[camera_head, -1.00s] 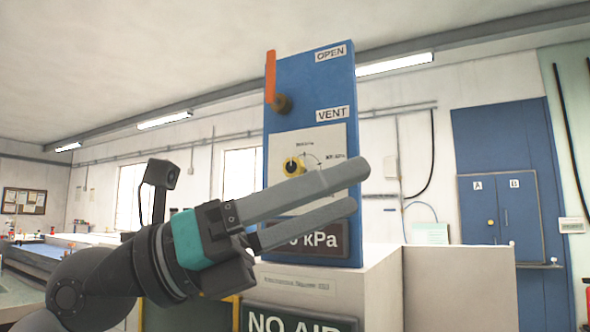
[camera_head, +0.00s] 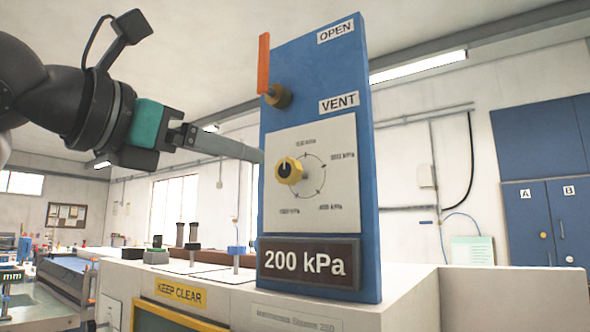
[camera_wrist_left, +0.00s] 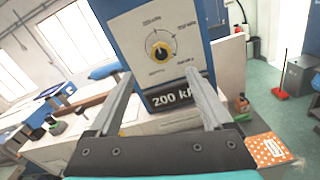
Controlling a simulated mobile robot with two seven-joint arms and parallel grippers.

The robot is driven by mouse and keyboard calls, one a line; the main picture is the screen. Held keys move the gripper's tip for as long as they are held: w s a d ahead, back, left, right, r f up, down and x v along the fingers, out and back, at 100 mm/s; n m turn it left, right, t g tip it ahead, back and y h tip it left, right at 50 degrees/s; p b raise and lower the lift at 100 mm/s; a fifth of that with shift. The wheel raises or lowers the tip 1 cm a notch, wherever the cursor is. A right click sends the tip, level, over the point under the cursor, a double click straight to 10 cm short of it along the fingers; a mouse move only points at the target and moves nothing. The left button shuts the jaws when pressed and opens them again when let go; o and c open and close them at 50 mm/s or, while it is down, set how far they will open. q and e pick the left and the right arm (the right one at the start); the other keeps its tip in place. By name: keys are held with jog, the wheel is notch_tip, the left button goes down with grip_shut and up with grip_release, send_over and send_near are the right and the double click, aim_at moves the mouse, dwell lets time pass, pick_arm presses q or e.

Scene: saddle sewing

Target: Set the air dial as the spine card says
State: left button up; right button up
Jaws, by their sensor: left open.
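The air dial (camera_head: 288,170) is a yellow knob with a dark face on a white plate of the upright blue panel (camera_head: 305,85). Markings in kPa ring it, too small to read surely. The display (camera_head: 305,262) below reads 200 kPa. My left gripper (camera_head: 250,152) is at the panel's left edge in the head view, apart from the knob. In the left wrist view the open, empty fingers (camera_wrist_left: 162,85) point at the panel, with the dial (camera_wrist_left: 160,52) ahead between and beyond their tips. No spine card is recognisable. My right gripper is not in view.
An orange lever (camera_head: 264,62) on a brass valve stands up at the panel's upper left, by OPEN and VENT labels. A blue-topped post (camera_head: 237,250) and dark fittings stand on the white bench left of the panel. A KEEP CLEAR label (camera_head: 181,292) is on its front.

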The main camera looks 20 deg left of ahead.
aim_at(285, 168)
pick_arm(q)
jog(key=p+x, duration=0.2)
jog(key=x, duration=1.1)
jog(key=shift+w+d+f+p, duration=0.1)
jog(key=shift+w+d+p, duration=0.05)
jog(key=shift+w+p, duration=0.2)
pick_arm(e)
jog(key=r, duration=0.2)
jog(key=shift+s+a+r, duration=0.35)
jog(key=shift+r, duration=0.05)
pick_arm(q)
jog(key=shift+s, duration=0.1)
grip_shut()
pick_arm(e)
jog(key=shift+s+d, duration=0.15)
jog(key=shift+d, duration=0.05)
